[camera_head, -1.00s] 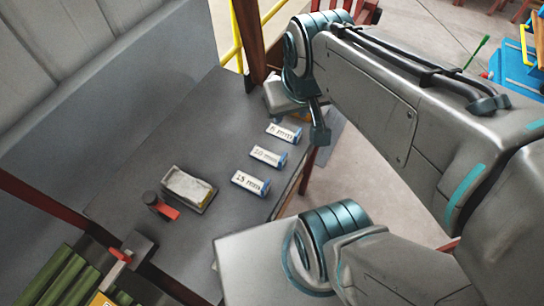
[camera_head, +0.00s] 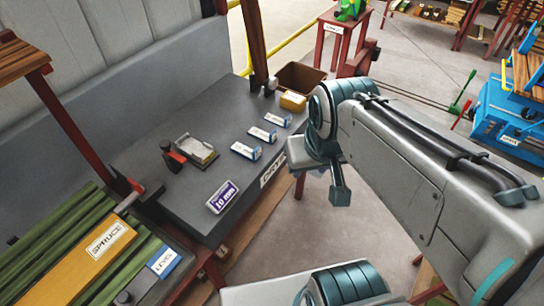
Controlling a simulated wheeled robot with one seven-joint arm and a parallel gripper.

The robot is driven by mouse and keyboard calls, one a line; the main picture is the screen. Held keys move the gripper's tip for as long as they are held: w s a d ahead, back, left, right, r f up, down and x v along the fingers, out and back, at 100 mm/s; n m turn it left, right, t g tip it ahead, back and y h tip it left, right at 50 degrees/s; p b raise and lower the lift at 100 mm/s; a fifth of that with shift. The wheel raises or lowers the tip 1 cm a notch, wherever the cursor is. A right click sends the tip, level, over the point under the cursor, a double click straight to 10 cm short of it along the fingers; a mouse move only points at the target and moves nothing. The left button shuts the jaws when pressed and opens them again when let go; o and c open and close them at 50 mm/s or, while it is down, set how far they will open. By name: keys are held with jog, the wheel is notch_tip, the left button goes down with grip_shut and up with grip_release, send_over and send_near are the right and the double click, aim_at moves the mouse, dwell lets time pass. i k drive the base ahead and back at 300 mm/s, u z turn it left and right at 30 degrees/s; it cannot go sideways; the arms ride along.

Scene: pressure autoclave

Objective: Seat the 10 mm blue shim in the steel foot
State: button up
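Three white shims with blue ends lie in a row on the dark grey bench (camera_head: 150,190). The middle one, labelled 10 mm in the earlier frame, is the 10 mm shim (camera_head: 262,134). The 5 mm shim (camera_head: 278,120) lies beyond it and the 15 mm shim (camera_head: 246,151) nearer. A shallow metal holder with a pale top, which looks like the steel foot (camera_head: 197,151), sits left of the shims, beside a red-handled part. My gripper (camera_head: 340,190) hangs right of the shims, off the bench edge and apart from them. Its fingers are not clear.
A blue-purple 10 mm card (camera_head: 222,197) stands at the bench's near edge. A yellow block (camera_head: 293,101) and brown bin (camera_head: 300,78) are at the far end. A rack with green slats and a yellow SPRUCE board (camera_head: 105,240) is at lower left.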

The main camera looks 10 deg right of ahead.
aim_at(199, 152)
jog(key=u, duration=0.1)
jog(key=k, duration=0.45)
jog(key=z, duration=1.1)
jog(key=i, duration=1.4)
jog(key=u, duration=1)
jog(key=i, duration=0.35)
jog(key=u, duration=0.35)
